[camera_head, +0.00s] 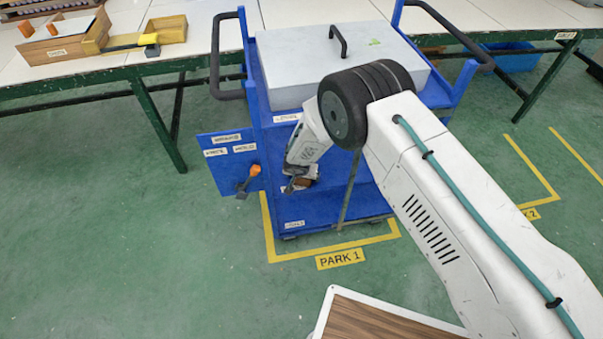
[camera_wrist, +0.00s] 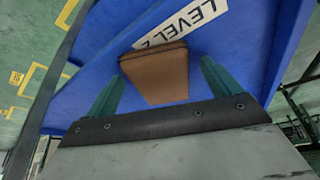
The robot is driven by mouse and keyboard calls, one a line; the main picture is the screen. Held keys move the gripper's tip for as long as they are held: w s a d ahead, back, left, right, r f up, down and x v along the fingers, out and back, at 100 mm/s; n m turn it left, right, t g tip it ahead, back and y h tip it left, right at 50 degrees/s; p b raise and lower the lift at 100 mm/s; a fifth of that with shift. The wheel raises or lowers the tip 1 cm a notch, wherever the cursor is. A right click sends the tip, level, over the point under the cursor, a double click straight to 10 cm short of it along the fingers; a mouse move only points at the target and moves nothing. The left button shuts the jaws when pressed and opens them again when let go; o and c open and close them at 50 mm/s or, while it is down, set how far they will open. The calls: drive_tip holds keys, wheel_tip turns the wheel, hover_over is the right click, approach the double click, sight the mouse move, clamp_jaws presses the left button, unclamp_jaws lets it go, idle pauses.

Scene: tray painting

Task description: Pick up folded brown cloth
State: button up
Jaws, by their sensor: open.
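The folded brown cloth (camera_wrist: 158,75) lies on a blue shelf of the cart, beside a white label that reads LEVEL and a partly hidden number. My gripper (camera_wrist: 162,72) is open, with one dark green finger on each side of the cloth. Small gaps show between the fingers and the cloth. In the head view, my gripper (camera_head: 297,182) reaches into the front of the blue cart (camera_head: 330,212), and a small brown part of the cloth (camera_head: 303,183) shows beside it. My arm hides part of the cart.
A grey lidded box (camera_head: 285,70) with a black handle sits on top of the cart. A blue side panel (camera_head: 226,160) holds an orange-handled tool (camera_head: 250,176). White-topped tables (camera_head: 208,35) stand behind. Green floor is clear at the left front, near the PARK 1 sign (camera_head: 340,259).

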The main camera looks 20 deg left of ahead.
drive_tip(key=c, duration=1.1)
drive_tip(key=shift+c, duration=0.2)
drive_tip(key=shift+r, duration=0.15)
drive_tip(key=shift+r, duration=0.55)
wheel_tip(320, 180, up, 2)
drive_tip(key=shift+r, duration=0.25)
drive_tip(key=s+d, duration=0.2)
drive_tip(key=s, duration=1.4)
drive_tip(key=s+d, duration=0.2)
drive_tip(key=s, duration=1.3)
drive_tip(key=shift+s+d, duration=0.3)
drive_tip(key=shift+s, duration=0.05)
drive_tip(key=shift+f, duration=0.1)
